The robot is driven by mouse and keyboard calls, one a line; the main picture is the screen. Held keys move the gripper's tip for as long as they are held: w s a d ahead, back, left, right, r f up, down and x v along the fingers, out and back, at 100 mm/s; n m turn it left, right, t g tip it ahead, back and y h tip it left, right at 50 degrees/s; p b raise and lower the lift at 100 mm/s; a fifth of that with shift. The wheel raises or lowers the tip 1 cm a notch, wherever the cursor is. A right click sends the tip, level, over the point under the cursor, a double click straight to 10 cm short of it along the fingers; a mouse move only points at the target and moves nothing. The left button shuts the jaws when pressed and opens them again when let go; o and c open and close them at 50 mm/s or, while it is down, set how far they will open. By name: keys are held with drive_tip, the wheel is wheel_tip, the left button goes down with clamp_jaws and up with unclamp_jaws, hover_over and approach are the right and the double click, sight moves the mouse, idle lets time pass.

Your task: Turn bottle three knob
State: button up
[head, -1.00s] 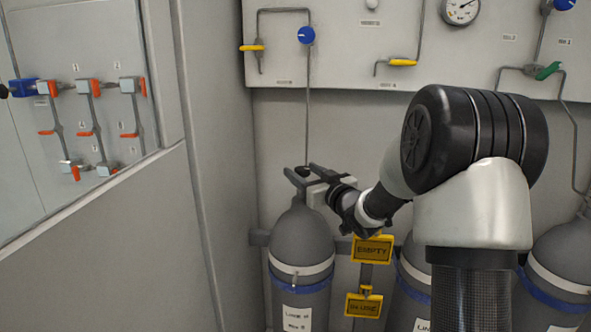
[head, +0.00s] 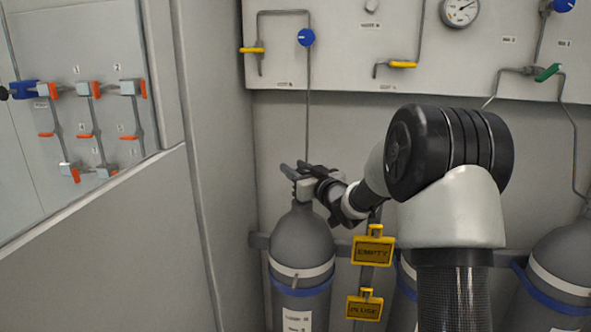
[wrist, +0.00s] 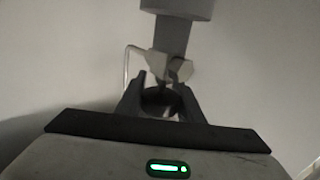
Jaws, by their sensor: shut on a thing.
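The leftmost grey gas bottle (head: 302,238) stands upright against the wall with a white band and a blue strap. My gripper (head: 292,167) is at its top, with the fingers around the valve knob. The gripper hides most of the knob in the head view. In the wrist view, my gripper's fingers (wrist: 162,92) are closed on the dark round knob (wrist: 160,101) from both sides. Which bottle is number three cannot be read here.
Yellow hanging signs (head: 372,250) are just right of the bottle. A thin pipe (head: 307,105) rises above it to the wall panel (head: 345,60). Another grey bottle (head: 562,262) stands at the right. A grey cabinet wall (head: 110,245) fills the left.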

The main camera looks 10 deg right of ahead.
drive_tip(key=shift+r+n+g+y+p, duration=0.2)
drive_tip(key=shift+n+g+y+p, duration=0.15)
drive_tip(key=shift+y+p, duration=0.4)
drive_tip(key=shift+s+a+f+n+g+y+p, duration=0.15)
drive_tip(key=shift+a+n+g+y+p, duration=0.1)
drive_tip(key=shift+n+y+p, duration=0.15)
drive_tip(key=o, duration=1.1)
drive_tip(key=shift+c, duration=0.2)
drive_tip(key=v, duration=0.7)
drive_tip(key=shift+s+p, duration=0.2)
drive_tip(key=shift+p, duration=0.15)
